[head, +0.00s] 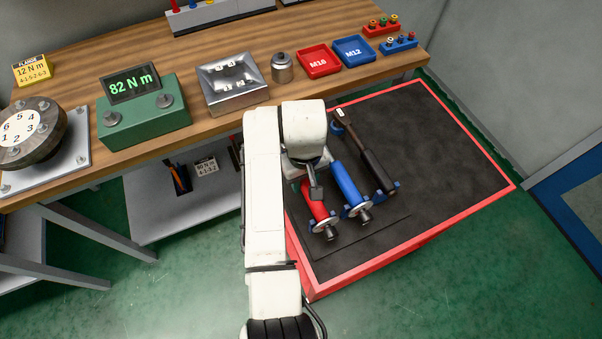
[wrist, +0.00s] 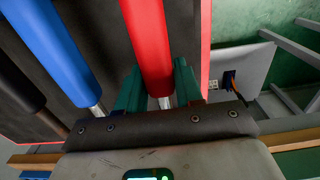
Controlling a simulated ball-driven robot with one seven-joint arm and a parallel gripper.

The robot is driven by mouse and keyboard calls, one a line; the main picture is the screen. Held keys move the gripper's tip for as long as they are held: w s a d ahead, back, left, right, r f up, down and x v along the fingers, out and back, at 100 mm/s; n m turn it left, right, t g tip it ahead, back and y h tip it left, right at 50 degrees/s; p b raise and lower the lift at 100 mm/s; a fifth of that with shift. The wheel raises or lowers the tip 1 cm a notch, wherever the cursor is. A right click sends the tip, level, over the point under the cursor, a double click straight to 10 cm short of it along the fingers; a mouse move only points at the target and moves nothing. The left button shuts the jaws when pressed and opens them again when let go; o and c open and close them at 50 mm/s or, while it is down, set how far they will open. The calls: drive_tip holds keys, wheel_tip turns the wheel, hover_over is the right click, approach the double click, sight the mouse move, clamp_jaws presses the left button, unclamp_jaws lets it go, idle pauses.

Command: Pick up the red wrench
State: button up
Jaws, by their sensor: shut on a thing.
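The red wrench (head: 319,211) lies over the left part of the black mat, its far end hidden behind my arm. In the wrist view its red handle (wrist: 148,40) runs between the two teal fingers of my gripper (wrist: 159,84). The fingers are shut on the wrench, one on each side. In the head view my gripper (head: 315,190) is partly hidden by the wrist. I cannot tell whether the wrench is clear of its blue rest.
A blue wrench (head: 347,184) lies close on the right, and a black wrench (head: 374,168) beyond it. The black mat (head: 450,150) has a red border and is bare at right. The wooden bench (head: 215,50) holds a green 82 N m display box (head: 145,122) and red and blue trays.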

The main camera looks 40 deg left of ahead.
clamp_jaws()
drive_tip(key=shift+r, duration=0.1)
drive_tip(key=shift+r, duration=0.75)
drive_tip(key=s+d+r+p, duration=0.7)
drive_tip(key=s+d+r, duration=0.1)
drive_tip(key=s+r, duration=0.3)
drive_tip(key=shift+d+r, duration=0.2)
drive_tip(key=shift+s, duration=0.1)
idle(0.4)
